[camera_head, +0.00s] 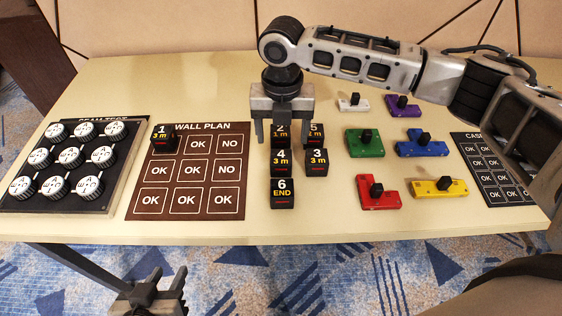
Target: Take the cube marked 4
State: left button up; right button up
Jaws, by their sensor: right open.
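The black cube marked 4 (281,163) stands on the table in the left column of a cluster, between cube 2 (280,134) behind it and cube 6 (282,194) in front. Cube 3 (316,162) is at its right, and cube 5 (314,133) is behind cube 3. My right gripper (283,131) is open and points down over the back of the cluster, above or around cube 2. Its fingers hide part of the back cubes; I cannot tell its exact height. My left gripper (160,290) is low, in front of the table; its jaws are unclear.
Cube 1 (164,139) sits on the brown wall plan board (190,213), top left cell. A tray of round knobs (100,203) is at the left. Coloured knobbed blocks, such as the red one (379,198), lie to the right. A dark OK board (480,160) is at far right.

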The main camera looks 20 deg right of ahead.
aim_at(281, 157)
notch_tip(281, 157, down, 8)
jog(key=shift+s+a+r, duration=0.15)
jog(key=shift+r, duration=0.05)
dwell(0.3)
jog(key=c, duration=1.1)
jog(key=shift+r, duration=0.1)
